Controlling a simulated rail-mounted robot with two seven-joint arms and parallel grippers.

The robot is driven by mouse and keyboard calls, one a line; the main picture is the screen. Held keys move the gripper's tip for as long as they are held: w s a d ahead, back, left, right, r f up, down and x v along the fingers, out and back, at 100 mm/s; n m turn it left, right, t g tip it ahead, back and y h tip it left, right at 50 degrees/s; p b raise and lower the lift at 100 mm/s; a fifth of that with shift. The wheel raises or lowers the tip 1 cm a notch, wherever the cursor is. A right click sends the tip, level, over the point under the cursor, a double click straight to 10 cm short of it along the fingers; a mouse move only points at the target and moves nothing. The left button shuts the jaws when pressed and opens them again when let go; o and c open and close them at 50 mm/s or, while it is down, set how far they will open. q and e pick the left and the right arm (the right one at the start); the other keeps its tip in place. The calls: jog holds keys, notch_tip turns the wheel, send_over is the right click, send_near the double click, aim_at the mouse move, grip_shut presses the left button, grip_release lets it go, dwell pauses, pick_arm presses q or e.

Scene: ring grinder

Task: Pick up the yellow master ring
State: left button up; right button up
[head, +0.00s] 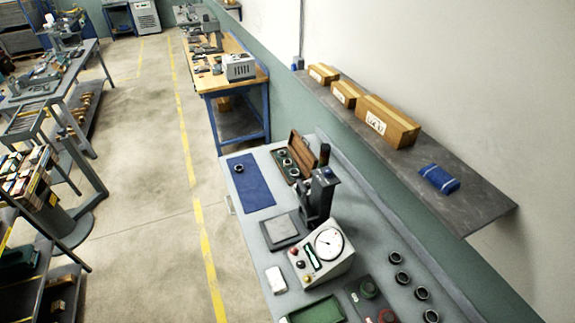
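No ring that I can make out as yellow shows in the head view. A small dark ring (239,168) lies on the blue mat (252,190) on the grey bench (260,263). An open wooden case (304,146) beside the mat holds several dark rings, too small to tell their colours. A dark panel (354,291) at the bottom carries a green ring-like part (369,289) and a red one (387,315), partly cut off. Several dark rings (402,278) stand at the right of the bench. Neither of my grippers is in view.
A gauge box with a dial (322,252) and a dark upright stand (318,192) rise from the bench. A grey plate (280,231), a white block (276,280) and a green tray (316,311) lie nearby. A wall shelf (455,205) with boxes overhangs the right. The aisle floor is clear.

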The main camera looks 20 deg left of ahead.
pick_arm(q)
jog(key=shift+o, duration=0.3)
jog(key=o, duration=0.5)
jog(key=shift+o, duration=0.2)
